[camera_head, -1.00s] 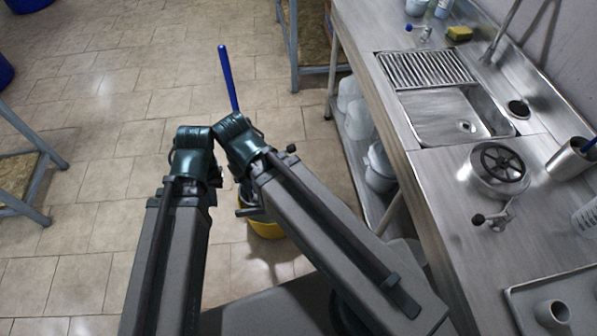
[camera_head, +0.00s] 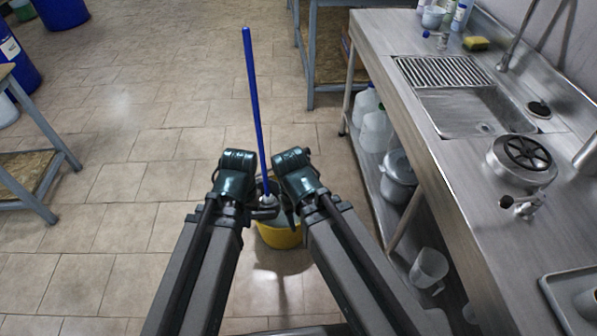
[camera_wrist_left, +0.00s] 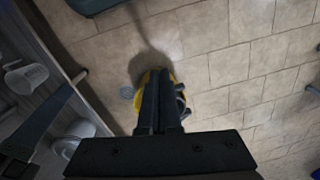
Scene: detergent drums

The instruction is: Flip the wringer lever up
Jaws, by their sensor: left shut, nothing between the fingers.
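A yellow mop bucket (camera_head: 280,238) stands on the floor, partly hidden by my arms. A mop with a long blue handle (camera_head: 254,100) stands up from it, leaning slightly left. My left gripper (camera_head: 264,212) hangs over the bucket's left side. In the left wrist view my left gripper (camera_wrist_left: 158,75) is shut and empty, its dark fingers covering much of the bucket. I cannot make out the wringer lever behind the fingers and arms. My right arm (camera_head: 293,172) reaches in from the right beside the mop handle; its fingers are not clear.
A steel counter (camera_head: 455,180) with a sink runs along the right. Its lower shelf holds jugs and a grey pot (camera_head: 398,176). A table (camera_head: 40,170) and blue drums (camera_head: 60,12) are at the left. The tiled floor (camera_head: 130,130) around the bucket is mostly clear.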

